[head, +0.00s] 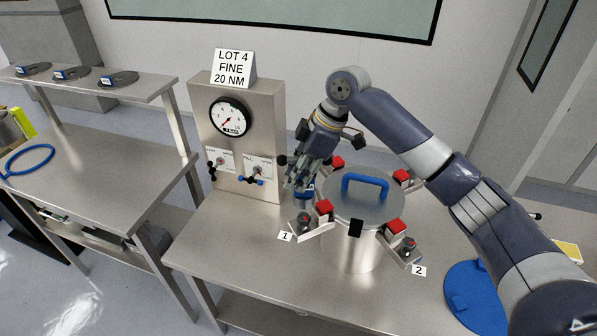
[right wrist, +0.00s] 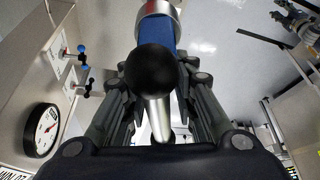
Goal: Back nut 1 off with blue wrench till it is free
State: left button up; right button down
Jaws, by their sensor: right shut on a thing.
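My right gripper (head: 300,178) reaches in over the left side of the vessel and is shut on the blue wrench (head: 309,190). Only a small blue and metal part of the wrench shows below the fingers in the head view. In the right wrist view the wrench (right wrist: 181,35) shows its blue part, a black ball end and a silver rod between the fingers. Nut 1 (head: 304,219) sits on the clamp by label 1, just below the wrench. I cannot tell whether wrench and nut touch. My left gripper is not in view.
The vessel lid (head: 365,205) has a blue handle (head: 364,184) and several red-blocked clamps around it. A gauge panel (head: 238,130) with small valves stands left of the gripper. A blue disc (head: 475,295) lies at right. The bench front left is clear.

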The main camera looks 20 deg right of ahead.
aim_at(298, 197)
jog(key=shift+f, duration=0.9)
jog(key=shift+d+f, duration=0.1)
jog(key=shift+f, duration=0.4)
jog(key=shift+f+b, duration=0.4)
jog(key=shift+f, duration=0.7)
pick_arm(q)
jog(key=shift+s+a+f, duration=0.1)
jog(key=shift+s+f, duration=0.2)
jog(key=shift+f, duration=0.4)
pick_arm(e)
jog(key=shift+f, duration=1.15)
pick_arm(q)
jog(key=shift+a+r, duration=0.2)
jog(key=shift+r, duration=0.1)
pick_arm(e)
jog(key=shift+n, duration=0.3)
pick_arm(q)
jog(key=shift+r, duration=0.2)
pick_arm(e)
jog(key=shift+n+g, duration=0.3)
jog(key=shift+n, duration=0.2)
